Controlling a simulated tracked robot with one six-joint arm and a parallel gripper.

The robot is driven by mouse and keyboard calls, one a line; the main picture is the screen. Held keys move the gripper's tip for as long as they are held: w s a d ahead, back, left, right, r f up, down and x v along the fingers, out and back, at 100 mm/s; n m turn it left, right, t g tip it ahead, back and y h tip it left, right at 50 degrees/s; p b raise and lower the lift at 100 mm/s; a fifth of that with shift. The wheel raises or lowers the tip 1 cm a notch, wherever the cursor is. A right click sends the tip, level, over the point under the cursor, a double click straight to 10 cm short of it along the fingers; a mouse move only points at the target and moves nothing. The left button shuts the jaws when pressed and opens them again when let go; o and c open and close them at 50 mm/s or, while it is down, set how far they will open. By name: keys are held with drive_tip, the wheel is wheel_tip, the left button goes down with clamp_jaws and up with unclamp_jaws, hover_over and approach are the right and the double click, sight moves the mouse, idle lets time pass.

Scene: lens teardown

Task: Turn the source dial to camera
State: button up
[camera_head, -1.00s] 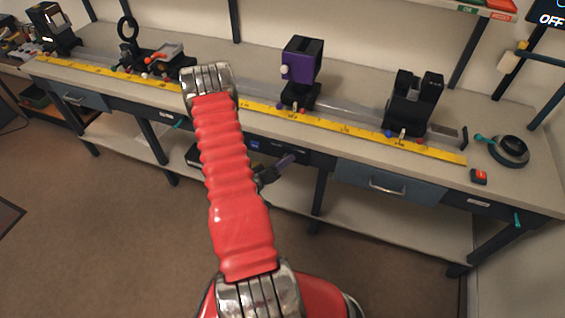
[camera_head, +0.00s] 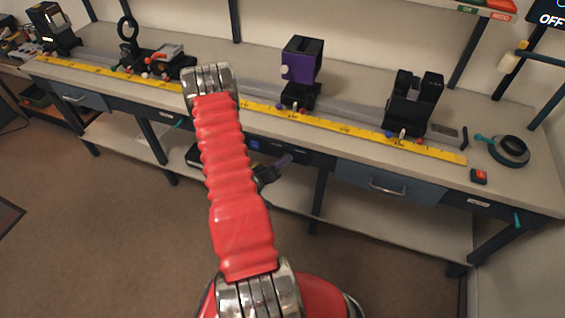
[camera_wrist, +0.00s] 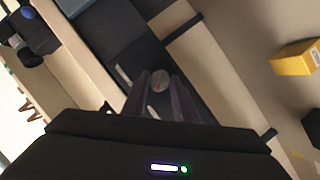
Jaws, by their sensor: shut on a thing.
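The source dial (camera_wrist: 160,80) is a small round silver-grey knob on a dark panel in the wrist view. My gripper (camera_wrist: 161,84) reaches to it, with its two dark purple-grey fingers shut on either side of the knob. In the head view my gripper (camera_head: 287,159) is under the bench's front edge, against the dark unit (camera_head: 300,157) with a small blue lit patch. The dial itself is not discernible there. Any marks around the dial are too small or hidden to read, so its setting cannot be told.
The bench (camera_head: 350,80) above carries a rail with a yellow scale (camera_head: 340,127), a purple-and-black holder (camera_head: 302,62) and a black holder (camera_head: 414,100). A drawer (camera_head: 390,186) is right of the unit. A screen (camera_head: 550,18) reads OFF. A shelf runs below.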

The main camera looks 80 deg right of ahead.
drive_tip(key=shift+t, duration=0.3)
drive_tip(key=m+t, duration=0.1)
drive_tip(key=m, duration=0.1)
drive_tip(key=m+t, duration=0.2)
drive_tip(key=m, duration=0.1)
drive_tip(key=m+t, duration=0.2)
drive_tip(key=m, duration=0.1)
drive_tip(key=shift+s, duration=0.35)
idle(0.5)
drive_tip(key=o, duration=1.1)
drive_tip(key=shift+c, duration=0.2)
drive_tip(key=shift+a+r, duration=0.1)
drive_tip(key=shift+a, duration=0.05)
drive_tip(key=v, duration=0.7)
drive_tip(key=shift+s+a, duration=0.1)
drive_tip(key=shift+a, duration=0.05)
